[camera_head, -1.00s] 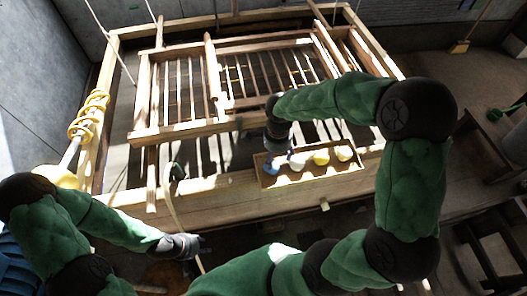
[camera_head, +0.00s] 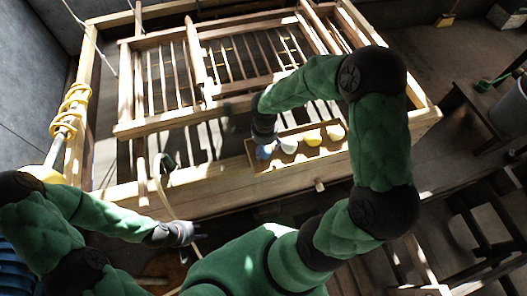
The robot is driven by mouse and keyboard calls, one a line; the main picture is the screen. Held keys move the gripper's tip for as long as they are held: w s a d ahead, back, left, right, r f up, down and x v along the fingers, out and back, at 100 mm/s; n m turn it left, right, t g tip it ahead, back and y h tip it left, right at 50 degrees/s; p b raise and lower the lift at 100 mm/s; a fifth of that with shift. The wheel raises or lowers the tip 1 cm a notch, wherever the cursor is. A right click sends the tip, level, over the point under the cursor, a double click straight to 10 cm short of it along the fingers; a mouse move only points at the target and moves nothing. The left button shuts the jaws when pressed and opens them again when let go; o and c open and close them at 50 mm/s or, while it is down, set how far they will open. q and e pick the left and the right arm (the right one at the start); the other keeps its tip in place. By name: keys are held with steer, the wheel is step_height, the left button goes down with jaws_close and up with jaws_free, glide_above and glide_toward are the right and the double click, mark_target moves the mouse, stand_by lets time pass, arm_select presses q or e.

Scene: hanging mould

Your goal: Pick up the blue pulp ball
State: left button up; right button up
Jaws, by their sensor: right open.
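The blue pulp ball (camera_head: 265,152) sits at the left end of a shallow wooden tray (camera_head: 300,161) on the frame's front beam. My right gripper (camera_head: 264,141) points down from above, right at the ball, and partly hides it. It is open; whether its fingers touch the ball I cannot tell. In the same tray, to the right, are a white ball (camera_head: 289,146), a yellow ball (camera_head: 312,138) and a pale ball (camera_head: 335,132). My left gripper (camera_head: 193,236) is low in front of the beam, away from the tray; its fingers are too small to read.
A large wooden frame (camera_head: 200,188) with a slatted mould (camera_head: 180,75) hanging inside fills the middle. A yellow-coiled pole (camera_head: 68,122) stands at the left. A curved pale strip (camera_head: 159,187) rises near my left gripper. Dark wooden furniture (camera_head: 480,225) stands at the right.

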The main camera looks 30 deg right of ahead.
step_height(320, 180, down, 2)
steer(key=shift+f, duration=0.2)
steer(key=c, duration=1)
steer(key=shift+r, duration=0.1)
